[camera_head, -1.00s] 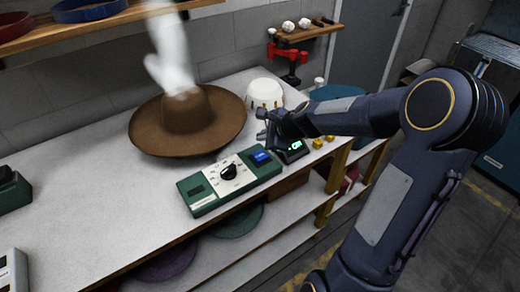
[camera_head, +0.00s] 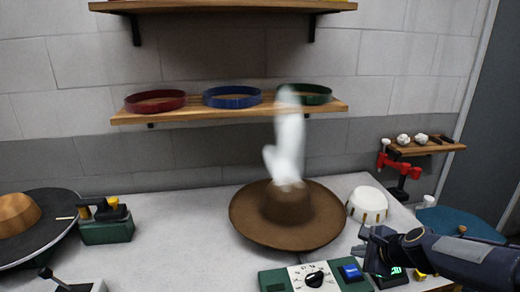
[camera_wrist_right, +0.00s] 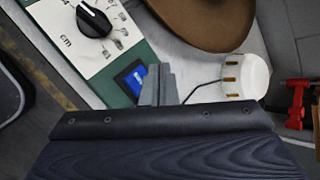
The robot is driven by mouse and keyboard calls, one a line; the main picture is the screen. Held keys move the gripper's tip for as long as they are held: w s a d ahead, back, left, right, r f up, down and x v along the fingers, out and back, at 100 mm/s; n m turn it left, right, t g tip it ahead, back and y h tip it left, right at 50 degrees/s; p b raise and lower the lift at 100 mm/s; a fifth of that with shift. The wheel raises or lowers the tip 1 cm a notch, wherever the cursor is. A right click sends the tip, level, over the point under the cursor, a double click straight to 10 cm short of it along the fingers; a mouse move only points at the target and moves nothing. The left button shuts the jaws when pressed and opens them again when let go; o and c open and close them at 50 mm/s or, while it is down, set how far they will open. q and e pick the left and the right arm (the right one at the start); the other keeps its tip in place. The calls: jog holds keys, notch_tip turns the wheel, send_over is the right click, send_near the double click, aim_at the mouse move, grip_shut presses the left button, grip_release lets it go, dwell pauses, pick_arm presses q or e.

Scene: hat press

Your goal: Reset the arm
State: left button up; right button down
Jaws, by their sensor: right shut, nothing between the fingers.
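My right arm comes in from the right edge in the head view. Its gripper (camera_head: 370,245) is shut and empty, above the table beside the green control box (camera_head: 275,281). In the right wrist view, the shut fingers (camera_wrist_right: 158,85) appear near the box's blue button (camera_wrist_right: 133,79) and black dial (camera_wrist_right: 93,20). I cannot tell from this whether they touch anything. The brown wide-brimmed hat (camera_head: 287,208) lies on the table, left of and behind my right gripper, with white steam (camera_head: 287,140) above its crown. My left gripper is not in view.
A white dome (camera_head: 368,204) stands right of the hat. A small device with a green display (camera_head: 396,272) is by the gripper. A dark pad with a wooden form (camera_head: 18,214) is at the left. A shelf (camera_head: 190,111) holds several coloured rings.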

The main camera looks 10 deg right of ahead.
jog(key=s+a+r+n+y, duration=0.1)
jog(key=s+a+r+n, duration=0.4)
jog(key=s+n, duration=0.15)
jog(key=s+a+f+n+g, duration=0.1)
jog(key=s+a+n, duration=0.1)
jog(key=s+n, duration=0.5)
jog(key=s+a+f+n+g, duration=0.1)
jog(key=s+a+n+g, duration=0.1)
jog(key=s+n, duration=0.5)
jog(key=s+a, duration=0.1)
jog(key=s, duration=0.5)
jog(key=shift+a, duration=0.35)
